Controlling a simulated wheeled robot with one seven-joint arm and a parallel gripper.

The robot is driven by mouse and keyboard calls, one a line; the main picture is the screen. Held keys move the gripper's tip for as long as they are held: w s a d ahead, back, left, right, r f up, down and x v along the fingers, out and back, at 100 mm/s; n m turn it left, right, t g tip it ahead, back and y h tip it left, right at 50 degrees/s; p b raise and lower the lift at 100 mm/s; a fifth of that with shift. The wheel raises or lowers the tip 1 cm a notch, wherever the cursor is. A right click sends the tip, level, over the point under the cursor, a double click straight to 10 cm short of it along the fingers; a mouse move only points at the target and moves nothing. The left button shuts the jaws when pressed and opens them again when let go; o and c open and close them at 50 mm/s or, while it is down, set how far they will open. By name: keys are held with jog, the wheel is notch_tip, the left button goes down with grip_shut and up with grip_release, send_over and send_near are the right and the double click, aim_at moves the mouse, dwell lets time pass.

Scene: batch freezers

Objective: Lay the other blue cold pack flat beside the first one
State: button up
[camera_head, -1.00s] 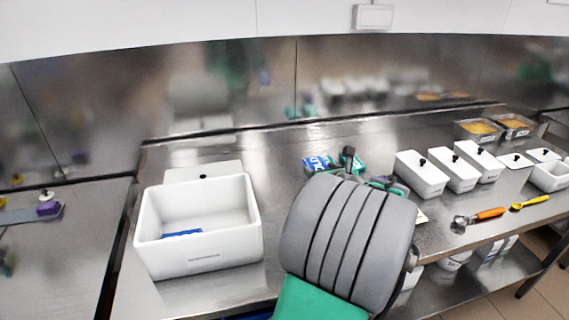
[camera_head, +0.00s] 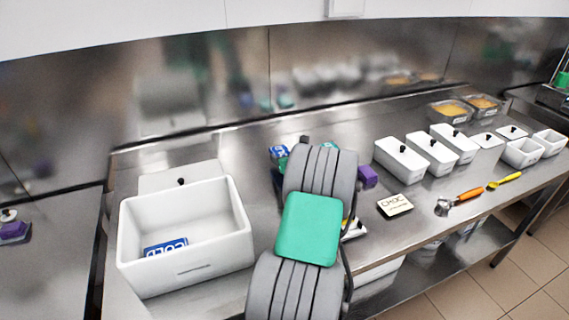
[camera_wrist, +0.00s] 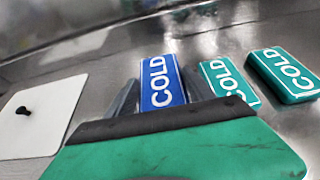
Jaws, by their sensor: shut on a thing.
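One blue cold pack (camera_head: 166,247) lies inside the open white bin (camera_head: 222,262), low against the bin's near-left part. The other blue cold pack (camera_wrist: 162,82), with white COLD lettering, is between the dark fingers of my gripper (camera_wrist: 160,92), which is shut on it. It also shows past my arm in the head view (camera_head: 279,152). I cannot tell whether it is clear of the counter. Two green cold packs are to its right in the wrist view, a nearer one (camera_wrist: 228,80) and a farther one (camera_wrist: 284,75). My arm hides most of the gripper in the head view.
A white lid (camera_head: 180,178) with a black knob lies behind the bin. A purple object (camera_head: 367,176), a CHOC label (camera_head: 395,206), an orange-handled scoop (camera_head: 460,201) and several white lidded tubs (camera_head: 401,160) stand to the right. The steel counter between them is partly bare.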

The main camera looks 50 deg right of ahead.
jog(key=shift+w+d+f, duration=0.2)
jog(key=shift+d+f, duration=0.05)
jog(key=shift+f, duration=1.8)
jog(key=o, duration=1.5)
jog(key=shift+o, duration=0.2)
jog(key=shift+r, duration=0.15)
jog(key=shift+s+a+r, duration=0.1)
jog(key=shift+s+r, duration=0.05)
jog(key=shift+s, duration=0.15)
jog(key=v, duration=1.1)
jog(key=shift+s+a, duration=0.1)
jog(key=shift+s, duration=0.05)
